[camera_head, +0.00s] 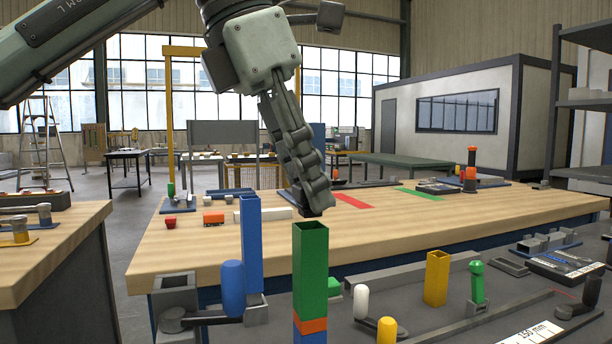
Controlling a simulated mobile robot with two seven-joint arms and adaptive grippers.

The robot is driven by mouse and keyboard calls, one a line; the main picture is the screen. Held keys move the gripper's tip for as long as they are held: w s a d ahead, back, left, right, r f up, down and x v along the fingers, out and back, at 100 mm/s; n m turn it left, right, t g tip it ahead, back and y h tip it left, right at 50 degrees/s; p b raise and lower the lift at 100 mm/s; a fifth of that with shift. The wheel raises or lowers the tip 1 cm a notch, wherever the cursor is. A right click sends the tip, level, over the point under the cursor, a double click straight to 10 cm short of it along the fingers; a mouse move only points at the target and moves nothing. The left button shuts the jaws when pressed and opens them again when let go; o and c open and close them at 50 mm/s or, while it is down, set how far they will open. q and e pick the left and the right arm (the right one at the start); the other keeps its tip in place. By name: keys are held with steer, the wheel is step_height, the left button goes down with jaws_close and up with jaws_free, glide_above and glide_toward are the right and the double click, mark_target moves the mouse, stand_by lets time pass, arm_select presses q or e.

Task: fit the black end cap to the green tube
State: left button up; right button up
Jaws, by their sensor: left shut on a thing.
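The green tube (313,273) stands upright in the middle foreground, square in section, with its open top facing up. An orange band and a blue section show below it. My left gripper (316,194) comes down from above and is shut on the black end cap (312,212), of which only a small dark part shows under the fingertips. The cap is just above the tube's open top in the picture, seemingly apart from it. The fingers hide most of the cap. My right gripper is not in view.
A blue tube (250,245) stands upright close on the left, beside a blue-handled clamp (232,288). A yellow tube (436,278) and a green-knobbed clamp (477,283) stand to the right. A wooden table (420,226) with small parts lies behind.

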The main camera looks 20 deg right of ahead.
arm_select(q)
steer(key=shift+f+b, duration=0.55)
steer(key=shift+f, duration=0.35)
steer(key=o, duration=0.9)
steer(key=v, duration=1.2)
